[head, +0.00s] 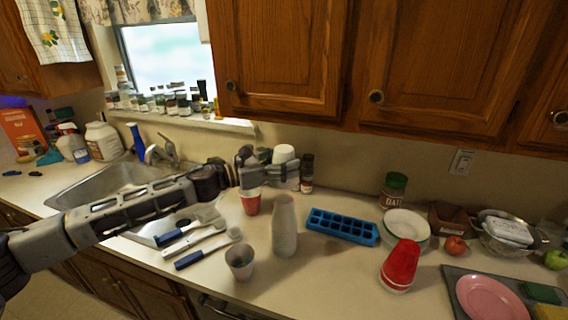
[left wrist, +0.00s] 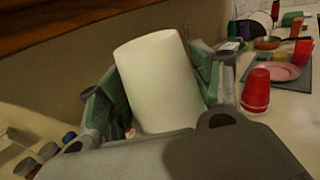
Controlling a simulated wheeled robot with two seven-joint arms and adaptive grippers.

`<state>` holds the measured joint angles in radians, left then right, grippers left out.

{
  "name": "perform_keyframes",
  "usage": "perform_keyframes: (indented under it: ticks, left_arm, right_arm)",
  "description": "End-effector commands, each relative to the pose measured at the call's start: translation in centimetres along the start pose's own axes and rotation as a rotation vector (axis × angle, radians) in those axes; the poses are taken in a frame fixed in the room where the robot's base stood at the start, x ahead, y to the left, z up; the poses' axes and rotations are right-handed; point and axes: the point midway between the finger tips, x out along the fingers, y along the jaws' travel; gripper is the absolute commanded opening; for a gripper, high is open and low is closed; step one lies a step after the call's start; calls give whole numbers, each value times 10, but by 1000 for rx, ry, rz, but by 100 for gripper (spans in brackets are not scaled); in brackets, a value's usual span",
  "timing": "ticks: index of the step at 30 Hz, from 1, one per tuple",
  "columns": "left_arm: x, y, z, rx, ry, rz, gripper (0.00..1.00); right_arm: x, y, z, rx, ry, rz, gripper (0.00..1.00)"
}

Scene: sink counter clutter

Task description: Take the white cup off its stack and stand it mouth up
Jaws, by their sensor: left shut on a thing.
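My left gripper (head: 268,175) reaches in from the left and is shut on a white cup (head: 284,153), held above the counter behind the stack. In the left wrist view the white cup (left wrist: 160,85) sits between the two green-padded fingers (left wrist: 155,95), slightly tilted. Its closed end seems to face up; its mouth is not visible. A tall stack of pale cups (head: 284,228) stands mouth down on the counter, in front of and below the gripper, apart from the held cup. My right gripper is not in view.
A red cup (head: 250,202) and a grey cup (head: 239,263) stand left of the stack. A blue ice tray (head: 343,227) lies right of it. Blue-handled brushes (head: 205,250) lie near the sink (head: 105,185). Red cups (head: 400,266) stand farther right. Some counter between is clear.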

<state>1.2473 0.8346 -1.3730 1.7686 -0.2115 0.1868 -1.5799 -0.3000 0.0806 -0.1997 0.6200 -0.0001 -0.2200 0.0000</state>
Motion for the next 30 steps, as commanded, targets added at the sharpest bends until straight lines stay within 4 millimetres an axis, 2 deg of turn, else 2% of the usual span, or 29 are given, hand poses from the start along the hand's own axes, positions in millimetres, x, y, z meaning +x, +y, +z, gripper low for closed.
perform_keyframes:
  ticks: [21,30]
  left_arm:
    - [0,0,37,0,0,0,57]
    - [0,0,40,-1,0,0,57]
  right_arm:
    - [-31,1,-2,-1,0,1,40]
    - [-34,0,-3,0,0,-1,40]
